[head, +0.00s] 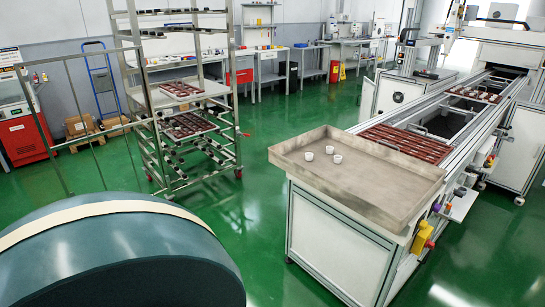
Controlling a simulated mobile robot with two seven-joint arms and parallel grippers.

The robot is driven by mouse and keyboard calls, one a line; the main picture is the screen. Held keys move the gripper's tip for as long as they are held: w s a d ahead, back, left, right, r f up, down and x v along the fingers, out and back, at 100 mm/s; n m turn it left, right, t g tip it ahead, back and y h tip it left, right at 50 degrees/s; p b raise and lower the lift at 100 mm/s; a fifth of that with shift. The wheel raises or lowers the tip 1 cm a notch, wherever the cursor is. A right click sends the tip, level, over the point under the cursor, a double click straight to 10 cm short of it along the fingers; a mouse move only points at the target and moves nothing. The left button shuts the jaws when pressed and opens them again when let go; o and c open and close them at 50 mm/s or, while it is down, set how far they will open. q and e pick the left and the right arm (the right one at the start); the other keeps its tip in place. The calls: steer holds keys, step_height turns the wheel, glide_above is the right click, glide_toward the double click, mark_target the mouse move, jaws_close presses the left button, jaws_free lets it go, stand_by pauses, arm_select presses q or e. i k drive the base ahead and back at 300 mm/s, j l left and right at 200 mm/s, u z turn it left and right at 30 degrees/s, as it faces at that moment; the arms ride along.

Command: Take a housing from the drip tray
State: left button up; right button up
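The drip tray (390,200) is a wide, shallow grey metal tray with raised sides. It sits on the near end of the white conveyor bench in the right half of the head view. Three small, round, whitish cup-like housings stand in its back left part: one at the back (330,149), one to the left (309,156) and one in front (337,159). They stand close together but apart. The rest of the tray floor looks bare. Neither of my grippers is in view.
Red-brown slotted carriers (406,146) lie on the conveyor just behind the tray. A yellow-and-red switch box (422,237) sticks out at the bench's right side. A metal rack (190,110) with more carriers stands left. Green floor (255,215) between rack and bench is clear.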

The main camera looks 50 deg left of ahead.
mark_target(309, 157)
steer(key=u, duration=1.5)
steer(key=i+z, duration=0.1)
steer(key=z, duration=0.6)
steer(key=i+j+z, duration=0.25)
steer(key=j+z, duration=0.55)
steer(key=j, duration=0.15)
steer(key=i+j+z, duration=0.1)
steer(key=j, duration=0.25)
steer(key=j+z, duration=0.1)
steer(key=j, duration=0.25)
steer(key=i+j, duration=0.15)
steer(key=j, duration=0.25)
steer(key=z, duration=0.05)
